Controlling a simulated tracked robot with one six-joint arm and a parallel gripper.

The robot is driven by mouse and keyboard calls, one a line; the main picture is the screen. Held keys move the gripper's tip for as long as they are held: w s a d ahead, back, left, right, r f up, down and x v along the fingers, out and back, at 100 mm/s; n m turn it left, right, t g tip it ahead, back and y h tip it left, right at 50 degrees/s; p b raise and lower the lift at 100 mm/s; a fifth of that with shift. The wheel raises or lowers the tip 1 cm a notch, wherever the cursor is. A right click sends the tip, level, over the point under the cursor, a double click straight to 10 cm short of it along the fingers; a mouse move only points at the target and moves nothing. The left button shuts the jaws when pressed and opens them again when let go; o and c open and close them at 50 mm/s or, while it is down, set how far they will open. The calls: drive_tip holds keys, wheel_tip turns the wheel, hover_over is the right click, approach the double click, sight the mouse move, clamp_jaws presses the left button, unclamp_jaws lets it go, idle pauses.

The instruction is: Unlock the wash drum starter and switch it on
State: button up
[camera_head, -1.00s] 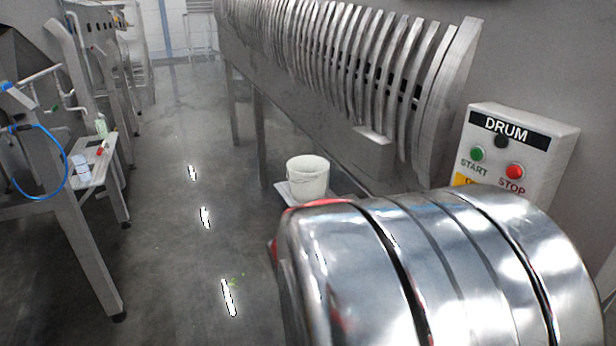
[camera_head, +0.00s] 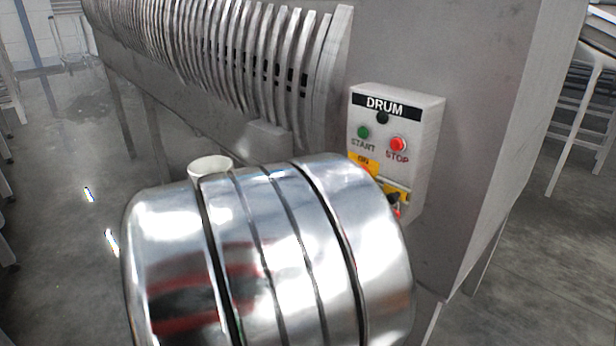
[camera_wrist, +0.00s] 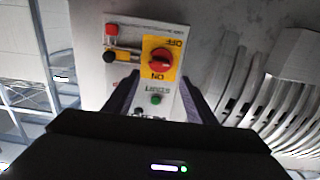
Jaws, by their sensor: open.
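The grey drum starter box (camera_head: 425,150), labelled DRUM, is on the steel machine's side. It has a green START button (camera_head: 363,132) and a red STOP button (camera_head: 398,144). In the wrist view the box appears upside down. A red rotary knob (camera_wrist: 160,59) sits on a yellow ON/OFF plate (camera_wrist: 176,68); its setting is unclear. Beside it are a yellow bar with a black round knob (camera_wrist: 110,57) and a red piece (camera_wrist: 112,30). My gripper (camera_wrist: 158,88) is open and empty, its dark fingers either side of the box's green button. My arm hides it in the head view.
A row of curved steel slats (camera_head: 230,55) runs along the machine left of the box. A white bucket (camera_head: 210,166) shows partly behind my arm. A steel table (camera_head: 590,60) stands at the right. Open floor lies at the left and right.

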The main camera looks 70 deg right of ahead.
drive_tip(key=x, duration=0.9)
drive_tip(key=shift+s+d, duration=0.2)
drive_tip(key=shift+c, duration=0.5)
drive_tip(key=c, duration=0.9)
drive_tip(key=shift+d, duration=0.15)
drive_tip(key=shift+c, duration=0.2)
